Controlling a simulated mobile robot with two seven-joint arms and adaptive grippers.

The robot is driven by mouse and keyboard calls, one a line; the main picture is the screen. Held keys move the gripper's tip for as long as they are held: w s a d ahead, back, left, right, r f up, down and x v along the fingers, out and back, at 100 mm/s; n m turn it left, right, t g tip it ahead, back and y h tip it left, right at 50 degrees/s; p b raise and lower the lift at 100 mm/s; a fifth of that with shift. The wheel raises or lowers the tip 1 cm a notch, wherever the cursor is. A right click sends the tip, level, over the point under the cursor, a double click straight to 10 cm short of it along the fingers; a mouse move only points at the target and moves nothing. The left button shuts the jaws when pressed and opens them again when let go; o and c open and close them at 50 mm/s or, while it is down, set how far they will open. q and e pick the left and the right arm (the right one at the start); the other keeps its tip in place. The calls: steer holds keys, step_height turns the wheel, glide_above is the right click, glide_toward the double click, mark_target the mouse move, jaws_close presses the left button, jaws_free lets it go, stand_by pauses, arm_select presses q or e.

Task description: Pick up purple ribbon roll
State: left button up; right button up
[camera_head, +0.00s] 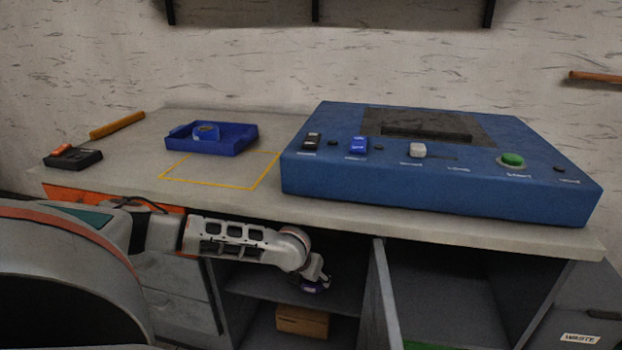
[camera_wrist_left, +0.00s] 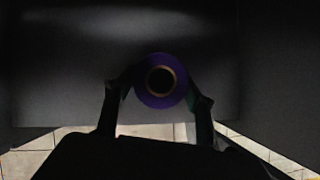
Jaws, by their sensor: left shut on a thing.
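The purple ribbon roll (camera_wrist_left: 147,93) shows in the left wrist view as a purple ring around a dark core with a tan rim. My left gripper (camera_wrist_left: 160,88) is shut on it, with one finger at each side of the roll. In the head view, my left arm reaches into the open cabinet under the table. The purple roll (camera_head: 315,287) shows there as a small patch at the end of my left gripper (camera_head: 316,281), above the shelf area. My right gripper is in neither view.
A cardboard box (camera_head: 302,321) sits low in the cabinet below my gripper. An open cabinet door (camera_head: 378,295) stands to its right. The tabletop (camera_head: 130,165) above carries a blue machine (camera_head: 430,200), a blue tray (camera_head: 240,140) holding a blue roll, and a yellow-outlined area.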

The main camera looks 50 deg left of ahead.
mark_target(310, 283)
arm_select(q)
steer(key=shift+p+v, duration=0.65)
steer(key=shift+v, duration=0.45)
steer(key=shift+s+d+r+p, duration=0.15)
steer(key=shift+s+d+p, duration=0.35)
steer(key=shift+p, duration=0.05)
steer(key=s+d+p, duration=0.7)
steer(key=s, duration=0.6)
steer(key=s+d+f+p, duration=0.1)
steer(key=s+d+p, duration=0.6)
steer(key=s, duration=0.6)
steer(key=shift+p, duration=0.6)
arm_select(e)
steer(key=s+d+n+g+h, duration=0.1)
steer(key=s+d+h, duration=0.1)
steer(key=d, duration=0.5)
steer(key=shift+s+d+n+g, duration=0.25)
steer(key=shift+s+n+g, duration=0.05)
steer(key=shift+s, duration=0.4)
arm_select(q)
steer(key=shift+f, duration=0.15)
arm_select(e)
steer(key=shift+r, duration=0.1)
